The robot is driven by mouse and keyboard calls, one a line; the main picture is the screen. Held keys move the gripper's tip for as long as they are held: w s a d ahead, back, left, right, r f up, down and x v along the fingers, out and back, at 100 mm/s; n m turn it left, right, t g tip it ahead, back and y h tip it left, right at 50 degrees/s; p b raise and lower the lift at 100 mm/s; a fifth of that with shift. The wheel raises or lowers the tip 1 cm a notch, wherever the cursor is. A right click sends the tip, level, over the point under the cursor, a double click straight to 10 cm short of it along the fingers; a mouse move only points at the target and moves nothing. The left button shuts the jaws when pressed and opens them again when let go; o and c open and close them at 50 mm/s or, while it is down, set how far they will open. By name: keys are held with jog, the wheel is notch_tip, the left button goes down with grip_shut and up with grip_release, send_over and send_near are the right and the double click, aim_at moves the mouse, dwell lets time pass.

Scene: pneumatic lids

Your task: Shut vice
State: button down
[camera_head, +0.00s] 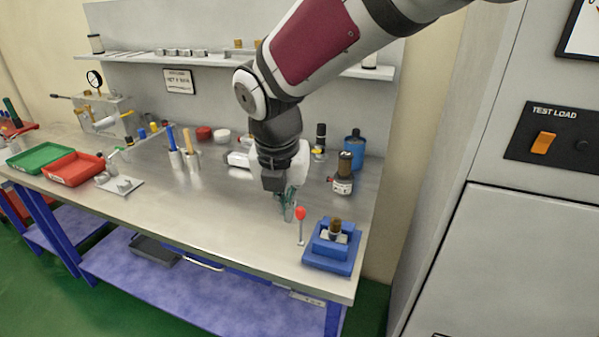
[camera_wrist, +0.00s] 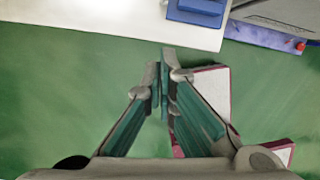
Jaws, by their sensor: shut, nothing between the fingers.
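The blue vice (camera_head: 329,261) stands at the front right corner of the bench. A small brown-topped cylindrical part (camera_head: 336,226) sits upright between its pale jaws; I cannot tell how tightly they close on it. A thin lever with a red ball (camera_head: 300,213) stands upright just left of the vice. My gripper (camera_head: 289,208) points down left of the lever, its fingers shut and empty. Whether it touches the lever I cannot tell. In the wrist view my shut fingertips (camera_wrist: 165,60) show over green floor, with part of the blue vice (camera_wrist: 198,8) at the top.
The metal bench (camera_head: 225,225) is clear in front and left of my gripper. A dark-topped cylinder (camera_head: 343,180) and a blue container (camera_head: 354,148) stand behind the vice. Red (camera_head: 73,169) and green (camera_head: 38,157) trays lie far left. A grey cabinet (camera_head: 500,255) stands at right.

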jog(key=p, duration=0.1)
send_near(301, 228)
notch_tip(301, 228, down, 3)
jog(key=s+a, duration=0.1)
jog(key=s, duration=0.2)
jog(key=shift+w+f, duration=0.1)
jog(key=shift+w, duration=0.65)
jog(key=shift+w, duration=0.15)
